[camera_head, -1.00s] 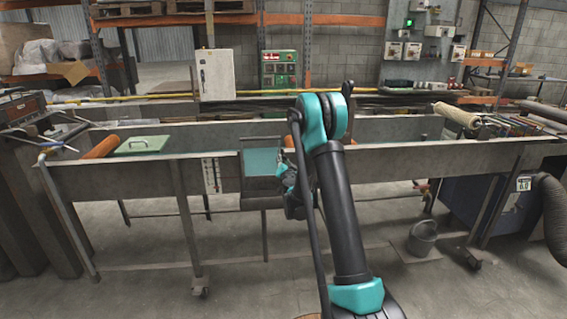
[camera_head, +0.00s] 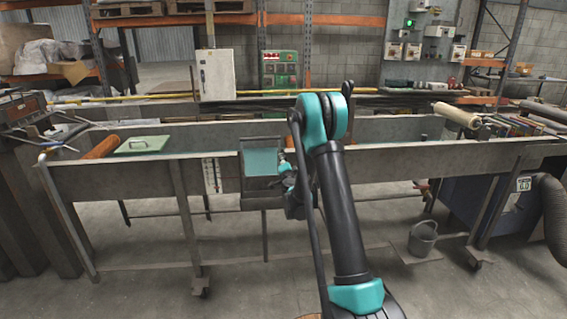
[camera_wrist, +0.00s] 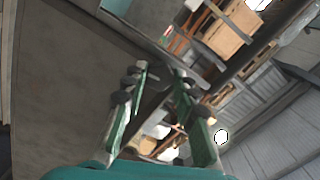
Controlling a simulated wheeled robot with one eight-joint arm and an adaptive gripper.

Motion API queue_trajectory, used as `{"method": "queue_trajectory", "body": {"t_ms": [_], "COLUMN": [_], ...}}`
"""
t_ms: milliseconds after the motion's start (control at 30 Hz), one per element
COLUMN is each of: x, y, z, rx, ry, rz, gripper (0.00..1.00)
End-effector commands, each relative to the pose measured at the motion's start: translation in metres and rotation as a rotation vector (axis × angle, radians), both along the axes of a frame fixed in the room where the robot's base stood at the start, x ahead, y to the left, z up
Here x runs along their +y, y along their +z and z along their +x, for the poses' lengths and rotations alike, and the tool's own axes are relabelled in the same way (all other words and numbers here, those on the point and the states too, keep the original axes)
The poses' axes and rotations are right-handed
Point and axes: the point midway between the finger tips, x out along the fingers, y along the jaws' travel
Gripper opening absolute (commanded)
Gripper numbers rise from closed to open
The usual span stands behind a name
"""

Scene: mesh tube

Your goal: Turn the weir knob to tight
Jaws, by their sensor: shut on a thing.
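My gripper (camera_head: 286,167) is at the front wall of the long grey tank, at the right edge of the teal weir panel (camera_head: 259,162). In the wrist view my gripper (camera_wrist: 160,75) shows its two green and black fingers a little apart. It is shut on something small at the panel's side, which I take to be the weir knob. The knob itself is hidden by the fingers and wrist, so its angle cannot be read.
The long tank (camera_head: 110,177) runs across the view on legs. A white gauge (camera_head: 212,175) hangs left of the weir panel. A green lid (camera_head: 143,145) and an orange roller (camera_head: 101,147) lie at the left. A bucket (camera_head: 422,240) stands on the floor at the right.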

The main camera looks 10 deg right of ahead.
Motion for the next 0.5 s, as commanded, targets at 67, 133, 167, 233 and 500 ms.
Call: {"method": "queue_trajectory", "body": {"t_ms": [67, 133, 167, 233, 500], "x": [-0.0006, -0.0005, -0.0006, -0.0006, -0.0006], "y": [-0.0004, -0.0004, -0.0004, -0.0004, -0.0004], "z": [-0.0013, -0.0013, -0.0013, -0.0013, -0.0012], "rx": [0.000, 0.000, 0.000, 0.000, 0.000], "ry": [-0.001, -0.001, -0.001, -0.001, -0.001], "rz": [0.005, 0.006, 0.006, 0.006, 0.005], "gripper": [0.00, 0.00, 0.00, 0.00, 0.41]}}
